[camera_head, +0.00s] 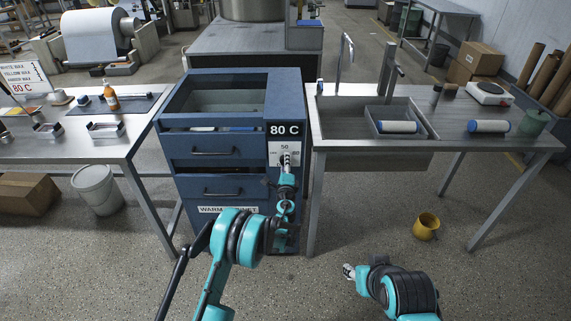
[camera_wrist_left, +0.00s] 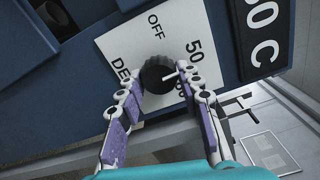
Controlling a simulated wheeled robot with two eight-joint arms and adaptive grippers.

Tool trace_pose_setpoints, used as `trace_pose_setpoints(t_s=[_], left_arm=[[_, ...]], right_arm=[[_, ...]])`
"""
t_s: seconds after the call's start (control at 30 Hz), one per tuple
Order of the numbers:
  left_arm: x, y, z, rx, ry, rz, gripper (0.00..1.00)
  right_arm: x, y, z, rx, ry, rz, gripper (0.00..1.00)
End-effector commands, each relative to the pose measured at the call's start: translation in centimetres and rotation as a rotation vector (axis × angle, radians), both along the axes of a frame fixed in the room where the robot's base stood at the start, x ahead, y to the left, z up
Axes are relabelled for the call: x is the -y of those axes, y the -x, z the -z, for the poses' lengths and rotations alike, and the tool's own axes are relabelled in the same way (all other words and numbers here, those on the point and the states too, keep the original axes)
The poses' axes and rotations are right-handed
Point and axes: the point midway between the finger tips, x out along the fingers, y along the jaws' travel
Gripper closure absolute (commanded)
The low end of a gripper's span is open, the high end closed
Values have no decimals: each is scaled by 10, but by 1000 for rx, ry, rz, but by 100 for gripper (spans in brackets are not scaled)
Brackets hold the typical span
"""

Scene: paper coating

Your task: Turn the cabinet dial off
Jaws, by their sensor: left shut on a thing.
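The blue warming cabinet (camera_head: 217,175) stands in the middle of the head view, with a white dial plate (camera_head: 275,147) under its "80 C" label. In the left wrist view the black round dial (camera_wrist_left: 157,73) sits on this plate (camera_wrist_left: 118,45). OFF, 50 and a partly hidden mark are printed around it. Its white pointer aims to the right of that view, below the 50. My left gripper (camera_head: 286,161) is at the dial, its two fingers (camera_wrist_left: 162,84) shut on the dial's sides. My right gripper (camera_head: 348,271) is low at front right, away from the cabinet; its jaw state is unclear.
A steel sink table (camera_head: 345,113) stands close on the cabinet's right. A steel bench (camera_head: 95,145) with a bottle and trays is on the left. The front floor is mostly clear.

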Motion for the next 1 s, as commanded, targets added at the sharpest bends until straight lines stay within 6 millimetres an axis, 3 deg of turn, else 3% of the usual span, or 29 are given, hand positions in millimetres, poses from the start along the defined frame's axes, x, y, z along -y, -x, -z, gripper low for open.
trace_pose_setpoints(t_s=[1.0], left_arm=[[-1,0,-2,0,942,0,94]], right_arm=[[0,0,0,0,0,0,60]])
